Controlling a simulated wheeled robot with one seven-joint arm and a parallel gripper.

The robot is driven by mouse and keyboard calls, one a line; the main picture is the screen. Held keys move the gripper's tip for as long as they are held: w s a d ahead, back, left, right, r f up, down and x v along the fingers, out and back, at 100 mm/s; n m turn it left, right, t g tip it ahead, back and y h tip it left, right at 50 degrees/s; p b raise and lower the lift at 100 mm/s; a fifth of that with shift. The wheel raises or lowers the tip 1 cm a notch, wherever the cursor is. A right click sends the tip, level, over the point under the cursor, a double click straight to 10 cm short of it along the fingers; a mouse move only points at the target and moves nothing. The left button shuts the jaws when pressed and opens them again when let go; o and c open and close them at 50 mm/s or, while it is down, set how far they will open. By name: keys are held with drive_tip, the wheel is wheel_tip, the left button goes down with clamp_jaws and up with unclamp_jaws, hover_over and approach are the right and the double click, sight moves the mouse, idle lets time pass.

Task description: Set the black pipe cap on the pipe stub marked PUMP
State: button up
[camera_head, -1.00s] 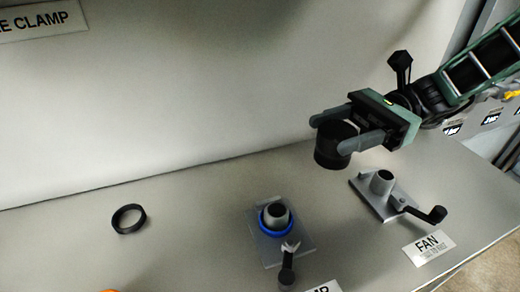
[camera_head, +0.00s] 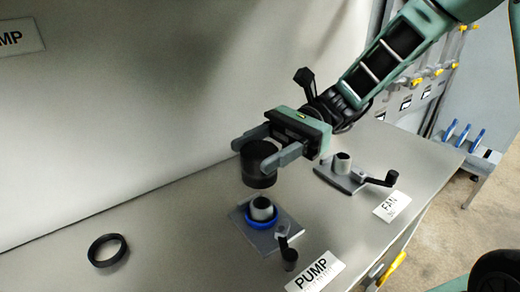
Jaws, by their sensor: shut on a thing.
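My gripper (camera_head: 262,152) is shut on the black pipe cap (camera_head: 259,168), a short dark cylinder held upright between its two grey fingers. The cap hangs in the air just above the pipe stub marked PUMP (camera_head: 262,208), apart from it. This stub is a short grey pipe with a blue ring (camera_head: 262,221) around its base, on a grey plate. The PUMP label (camera_head: 314,272) lies in front of it, to the right. The stub's top shows uncovered below the cap.
A second grey stub (camera_head: 342,163) with a black-handled lever stands at the right, behind the FAN label (camera_head: 391,207). A black-handled lever (camera_head: 288,254) sits in front of the PUMP stub. A loose black ring (camera_head: 107,250) lies at the left. The bench between is clear.

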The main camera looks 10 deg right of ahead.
drive_tip(key=b, duration=0.4)
hover_over(263, 202)
wheel_tip(263, 202, down, 4)
drive_tip(key=shift+a+f, duration=0.15)
drive_tip(key=shift+f, duration=0.7)
drive_tip(key=shift+r+p, duration=0.2)
drive_tip(key=shift+p, duration=0.55)
drive_tip(key=shift+f+p, duration=0.1)
drive_tip(key=shift+p, duration=0.4)
drive_tip(key=shift+d+f, duration=0.2)
drive_tip(key=shift+f, duration=0.2)
drive_tip(key=shift+f, duration=0.35)
drive_tip(key=shift+f, duration=0.15)
drive_tip(key=shift+f, duration=0.35)
drive_tip(key=shift+f, duration=0.4)
idle(0.6)
